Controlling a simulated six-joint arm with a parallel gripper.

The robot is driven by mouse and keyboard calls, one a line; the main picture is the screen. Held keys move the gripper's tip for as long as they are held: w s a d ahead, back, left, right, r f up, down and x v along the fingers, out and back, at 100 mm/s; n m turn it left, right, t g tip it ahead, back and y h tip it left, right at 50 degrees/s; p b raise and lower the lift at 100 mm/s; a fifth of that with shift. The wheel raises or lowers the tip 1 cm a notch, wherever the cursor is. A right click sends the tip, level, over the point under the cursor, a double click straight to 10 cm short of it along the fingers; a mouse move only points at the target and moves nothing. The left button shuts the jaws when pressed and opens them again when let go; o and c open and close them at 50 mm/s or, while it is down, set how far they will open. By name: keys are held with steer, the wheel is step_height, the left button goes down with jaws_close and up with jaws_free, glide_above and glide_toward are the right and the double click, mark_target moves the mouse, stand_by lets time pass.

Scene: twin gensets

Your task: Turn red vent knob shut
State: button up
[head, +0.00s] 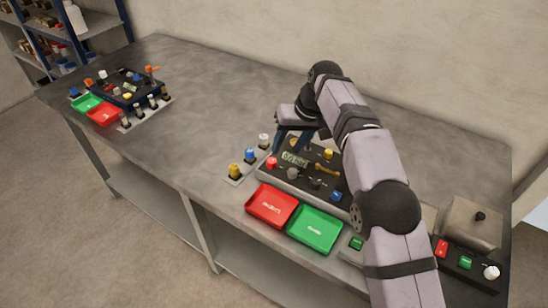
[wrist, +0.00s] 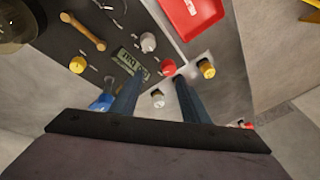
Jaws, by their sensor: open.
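The red knob (head: 271,162) stands at the left end of the near dark control panel (head: 318,186). In the wrist view the red knob (wrist: 168,67) shows just beyond the fingertips, in the gap between them and closer to the right finger. My gripper (head: 288,146) is open and empty over the panel's back left part, fingers pointing down. In the wrist view my gripper (wrist: 159,75) has both fingers apart with nothing between them. I cannot tell how high the tips are above the knob. The knob's marking is too small to read.
A small display (head: 294,159), a grey knob (head: 292,173) and a brass handle (head: 327,169) sit near the red knob. Yellow (head: 235,170), blue (head: 250,155) and white (head: 264,140) pieces stand left. Red (head: 272,205) and green (head: 315,229) trays lie in front. The middle tabletop is clear.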

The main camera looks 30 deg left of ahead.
mark_target(272, 161)
steer(key=n, duration=0.3)
steer(key=a+n, duration=0.1)
steer(key=n, duration=0.2)
steer(key=s+n, duration=0.1)
steer(key=n, duration=0.2)
steer(key=shift+a+r+y, duration=0.15)
steer(key=shift+r+y, duration=0.05)
steer(key=shift+y, duration=0.1)
steer(key=shift+f, duration=0.1)
steer(key=shift+p+x, duration=1)
steer(key=shift+x, duration=2.55)
steer(key=c, duration=1)
